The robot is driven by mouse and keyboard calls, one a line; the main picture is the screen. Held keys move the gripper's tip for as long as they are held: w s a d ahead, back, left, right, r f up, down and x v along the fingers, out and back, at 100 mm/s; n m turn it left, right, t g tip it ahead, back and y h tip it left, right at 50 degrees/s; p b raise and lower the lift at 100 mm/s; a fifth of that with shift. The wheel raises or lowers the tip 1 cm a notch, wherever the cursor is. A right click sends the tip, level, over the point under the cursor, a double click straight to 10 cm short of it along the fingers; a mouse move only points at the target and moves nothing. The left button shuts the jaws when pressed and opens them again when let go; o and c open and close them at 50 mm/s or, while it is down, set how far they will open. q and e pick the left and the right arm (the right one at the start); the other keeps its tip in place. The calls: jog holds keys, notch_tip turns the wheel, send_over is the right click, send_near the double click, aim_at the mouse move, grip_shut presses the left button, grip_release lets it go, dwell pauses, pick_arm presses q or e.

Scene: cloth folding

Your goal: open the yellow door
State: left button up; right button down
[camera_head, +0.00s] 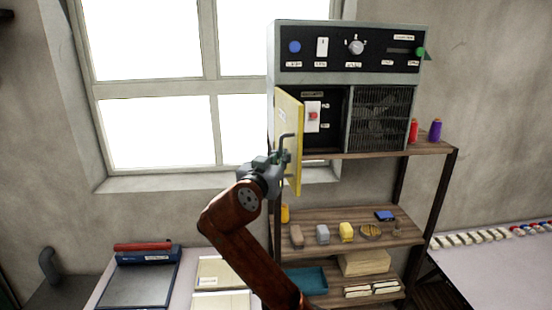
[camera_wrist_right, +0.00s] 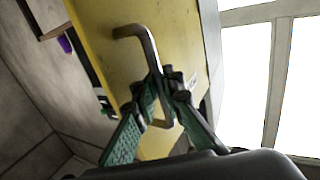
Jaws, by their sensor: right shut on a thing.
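The yellow door (camera_head: 294,150) of the grey control cabinet (camera_head: 345,78) stands swung out toward me, seen nearly edge-on in the head view. Behind it an inner panel with a red button (camera_head: 314,115) shows. My right gripper (camera_head: 281,160) is at the door's outer face, at its metal handle (camera_head: 287,138). In the right wrist view the yellow door (camera_wrist_right: 105,45) fills the middle, and the fingers of my right gripper (camera_wrist_right: 165,88) are closed around the bent handle bar (camera_wrist_right: 147,45). My left gripper is not in view.
The cabinet stands on a wooden shelf rack (camera_head: 445,148) with small items on lower boards, including a yellow block (camera_head: 346,232). Red (camera_head: 413,131) and purple (camera_head: 435,131) spools stand to its right. A window (camera_head: 155,130) is at left. Tables stand at lower left and right.

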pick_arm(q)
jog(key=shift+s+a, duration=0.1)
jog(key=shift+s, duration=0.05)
pick_arm(e)
jog(key=shift+f, duration=0.1)
jog(key=c, duration=2.4)
grip_release()
jog(key=shift+s, duration=0.15)
jog(key=shift+o, duration=0.3)
jog(key=shift+s, duration=0.15)
jog(key=shift+a, duration=0.1)
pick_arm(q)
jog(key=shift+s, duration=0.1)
pick_arm(e)
jog(key=v, duration=1.2)
